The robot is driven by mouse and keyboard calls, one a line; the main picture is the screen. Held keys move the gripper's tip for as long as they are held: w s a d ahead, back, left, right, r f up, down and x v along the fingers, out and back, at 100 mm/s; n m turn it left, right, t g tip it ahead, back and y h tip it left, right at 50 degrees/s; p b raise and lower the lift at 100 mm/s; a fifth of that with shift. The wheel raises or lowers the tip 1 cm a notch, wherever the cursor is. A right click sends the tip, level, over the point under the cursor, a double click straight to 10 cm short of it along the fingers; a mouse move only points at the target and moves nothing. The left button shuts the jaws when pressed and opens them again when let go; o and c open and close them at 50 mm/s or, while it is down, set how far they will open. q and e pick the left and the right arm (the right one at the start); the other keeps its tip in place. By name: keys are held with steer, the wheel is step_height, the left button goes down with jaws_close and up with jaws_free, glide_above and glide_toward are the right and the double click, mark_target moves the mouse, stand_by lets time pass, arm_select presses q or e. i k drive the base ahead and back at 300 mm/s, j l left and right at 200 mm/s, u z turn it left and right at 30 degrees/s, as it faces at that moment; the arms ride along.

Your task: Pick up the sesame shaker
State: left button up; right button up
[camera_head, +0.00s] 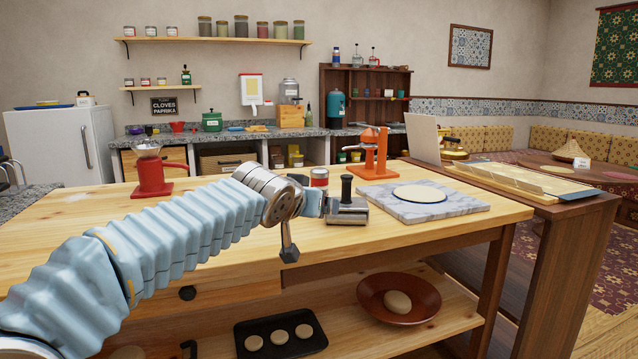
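A small jar with a red band and pale top (319,178) stands on the wooden worktable, just behind my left gripper. It may be the sesame shaker, but its label is too small to read. My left arm reaches in from the left across the table's front. Its gripper (301,225) is in front of the jar, with one dark fingertip pointing down past the table edge. The finger gap does not show clearly, and I see nothing held in it. My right gripper is out of view.
A metal block with a black knob (347,211) sits right of my gripper. A marble board (455,206) bears a flat dough round (419,194). An orange press (374,155) and a red grinder (152,174) stand on the table. A lower shelf holds a black tray (243,330) and a brown bowl (372,285).

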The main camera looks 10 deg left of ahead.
mark_target(319, 175)
steer(key=i+j, duration=0.1)
steer(key=i, duration=0.3)
steer(key=i+j, duration=0.15)
steer(key=i, duration=0.25)
steer(key=i+j, duration=0.1)
steer(key=i, duration=0.3)
